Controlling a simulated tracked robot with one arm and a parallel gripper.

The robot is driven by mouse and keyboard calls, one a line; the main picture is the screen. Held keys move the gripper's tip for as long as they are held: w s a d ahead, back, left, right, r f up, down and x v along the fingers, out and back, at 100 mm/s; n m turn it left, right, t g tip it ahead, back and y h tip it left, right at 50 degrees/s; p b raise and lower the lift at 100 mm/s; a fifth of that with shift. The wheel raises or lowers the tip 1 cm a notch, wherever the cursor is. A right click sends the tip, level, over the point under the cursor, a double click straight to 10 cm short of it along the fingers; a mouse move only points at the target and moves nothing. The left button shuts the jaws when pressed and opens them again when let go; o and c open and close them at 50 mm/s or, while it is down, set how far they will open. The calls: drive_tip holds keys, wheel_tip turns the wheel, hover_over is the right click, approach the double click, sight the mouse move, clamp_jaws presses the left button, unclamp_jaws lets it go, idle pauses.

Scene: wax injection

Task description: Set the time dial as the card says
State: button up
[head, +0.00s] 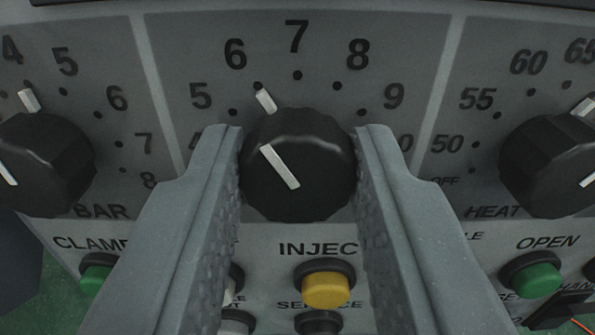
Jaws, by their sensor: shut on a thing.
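The middle dial (310,185) is a round black knob on a grey panel, with numbers from 5 to 9 showing around it. Its white pointer tip sits just right of the 6 dot, between 6 and 7, nearer 6. A white line on its face leans the same way, up and left. My gripper (298,150) has one finger on each side of this knob and is shut on it. The fingers hide the dial's name and some low numbers. No card is in view.
The BAR dial (45,165) is at the left, its pointer between 4 and 5. The HEAT dial (560,160) is at the right, partly cut off.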

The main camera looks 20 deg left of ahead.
drive_tip(key=shift+d+f, duration=0.1)
drive_tip(key=o, duration=0.9)
drive_tip(key=shift+o, duration=0.3)
drive_tip(key=v, duration=1.3)
drive_tip(key=shift+s+r+p, duration=0.25)
drive_tip(key=shift+s+p, duration=0.05)
drive_tip(key=shift+p, duration=0.05)
